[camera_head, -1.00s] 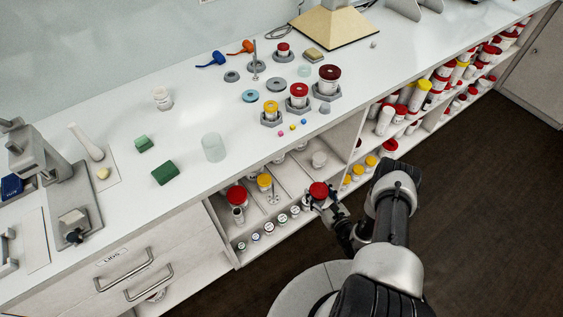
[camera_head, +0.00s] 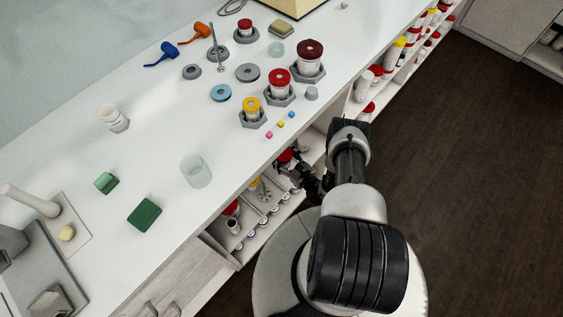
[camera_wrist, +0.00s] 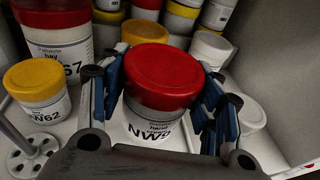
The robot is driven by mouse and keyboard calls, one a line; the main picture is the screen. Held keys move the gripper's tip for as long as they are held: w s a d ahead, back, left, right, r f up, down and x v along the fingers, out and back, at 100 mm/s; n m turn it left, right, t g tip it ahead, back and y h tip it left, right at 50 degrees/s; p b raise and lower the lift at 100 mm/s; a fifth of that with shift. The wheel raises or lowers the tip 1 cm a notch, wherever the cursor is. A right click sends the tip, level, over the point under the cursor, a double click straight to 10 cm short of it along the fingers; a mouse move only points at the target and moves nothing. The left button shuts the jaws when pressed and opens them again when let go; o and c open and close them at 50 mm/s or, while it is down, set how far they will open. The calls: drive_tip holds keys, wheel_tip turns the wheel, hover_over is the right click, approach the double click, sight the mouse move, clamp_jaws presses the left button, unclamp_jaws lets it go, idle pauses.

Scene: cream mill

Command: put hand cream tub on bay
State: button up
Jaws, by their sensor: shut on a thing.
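My gripper (camera_head: 297,168) is at the front of an open shelf under the counter. Its blue-padded fingers are shut on a white tub with a red lid (camera_wrist: 157,80), seen between them in the wrist view. In the head view, the held tub's red lid (camera_head: 284,155) shows just below the counter edge.
A yellow-lidded tub (camera_wrist: 39,88) and a perforated metal stand (camera_wrist: 32,155) are close on the left. Several yellow-lidded tubs stand behind, and a white-lidded one (camera_wrist: 250,115) on the right. A pale wall (camera_wrist: 278,60) bounds the right side. The counter edge overhangs.

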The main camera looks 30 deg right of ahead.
drive_tip(key=shift+w+f+b, duration=0.1)
drive_tip(key=shift+f+b, duration=0.75)
drive_tip(key=shift+f, duration=1)
drive_tip(key=shift+f, duration=0.15)
drive_tip(key=o, duration=1.3)
drive_tip(key=p+v, duration=0.3)
drive_tip(key=v, duration=0.9)
